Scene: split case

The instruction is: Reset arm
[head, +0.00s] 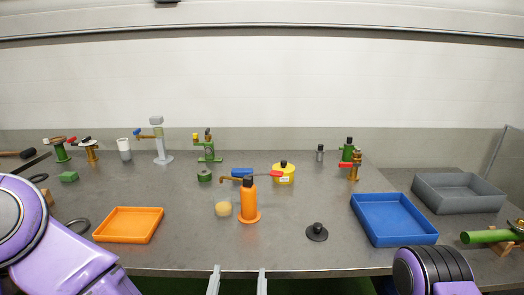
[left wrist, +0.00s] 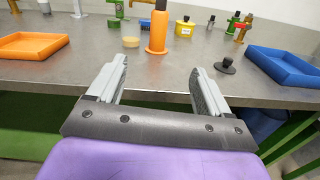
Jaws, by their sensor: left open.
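My left gripper (head: 238,281) shows at the bottom edge of the head view, with its two grey fingers apart and nothing between them. In the left wrist view the gripper (left wrist: 160,78) is open and empty at the front edge of the table. My purple left arm comes in from the lower left of the head view. Purple and black parts of my right arm show at the lower right, but the right gripper is not visible.
The grey table (head: 180,255) holds an orange tray (head: 128,239), an orange bottle-shaped fixture (head: 249,205), a black knobbed disc (head: 317,233), a blue tray (head: 394,237) and a grey bin (head: 460,207). Several valves and taps stand along the back. The front middle is clear.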

